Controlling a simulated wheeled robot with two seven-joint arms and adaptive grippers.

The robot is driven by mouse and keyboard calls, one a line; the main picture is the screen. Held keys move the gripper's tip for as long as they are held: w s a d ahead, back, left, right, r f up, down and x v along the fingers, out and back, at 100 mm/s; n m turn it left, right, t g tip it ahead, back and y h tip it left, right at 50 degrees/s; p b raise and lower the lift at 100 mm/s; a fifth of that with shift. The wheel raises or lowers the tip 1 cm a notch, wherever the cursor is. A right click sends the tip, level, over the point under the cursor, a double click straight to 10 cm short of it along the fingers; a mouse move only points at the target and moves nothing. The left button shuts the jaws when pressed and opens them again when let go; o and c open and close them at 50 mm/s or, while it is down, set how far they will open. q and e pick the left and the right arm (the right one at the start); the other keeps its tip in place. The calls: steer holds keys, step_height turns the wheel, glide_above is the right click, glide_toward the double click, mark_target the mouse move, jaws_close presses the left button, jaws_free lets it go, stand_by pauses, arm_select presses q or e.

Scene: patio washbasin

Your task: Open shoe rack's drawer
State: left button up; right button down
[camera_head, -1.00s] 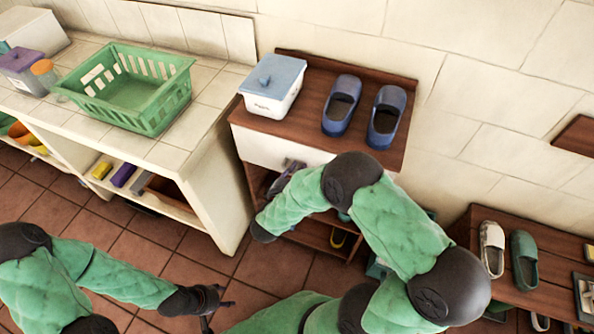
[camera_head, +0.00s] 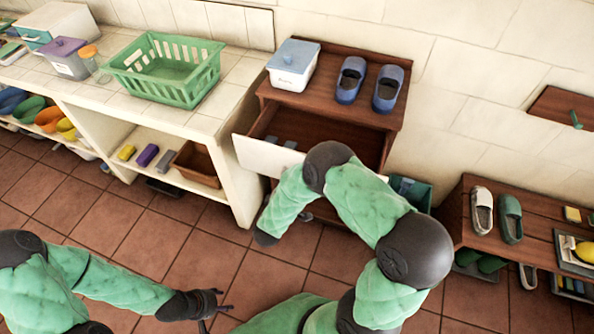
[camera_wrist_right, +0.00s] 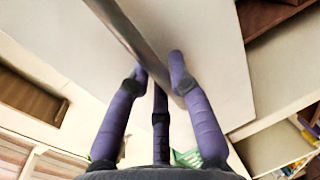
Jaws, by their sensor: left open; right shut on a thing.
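The shoe rack (camera_head: 330,97) is dark brown wood against the wall. Its drawer, with a white front (camera_head: 262,157), is pulled out toward me, and the brown inside shows in the head view. Small grey shapes show near the front's top edge; I cannot tell what they are. In the right wrist view, my right gripper (camera_wrist_right: 158,75) has its purple fingers shut on the long metal handle (camera_wrist_right: 132,35) of the white drawer front (camera_wrist_right: 215,70). My right arm hides this gripper in the head view. My left gripper (camera_head: 221,305) is open and empty, low over the floor.
A white box with a blue lid (camera_head: 292,65) and blue shoes (camera_head: 351,80) stand on the rack. A tiled counter (camera_head: 235,85) with a green basket (camera_head: 165,98) is close on the left. A lower shoe bench (camera_head: 457,220) stands right.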

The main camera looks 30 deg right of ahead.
steer(key=shift+f+p+v, duration=0.2)
steer(key=shift+p+v, duration=0.1)
steer(key=shift+v, duration=0.7)
steer(key=shift+f+p+v, duration=0.2)
steer(key=shift+p+v, duration=0.05)
steer(key=shift+v, duration=0.75)
steer(key=c, duration=1.1)
jaws_free()
steer(key=shift+a, duration=0.1)
steer(key=v, duration=1.2)
steer(key=shift+f, duration=0.1)
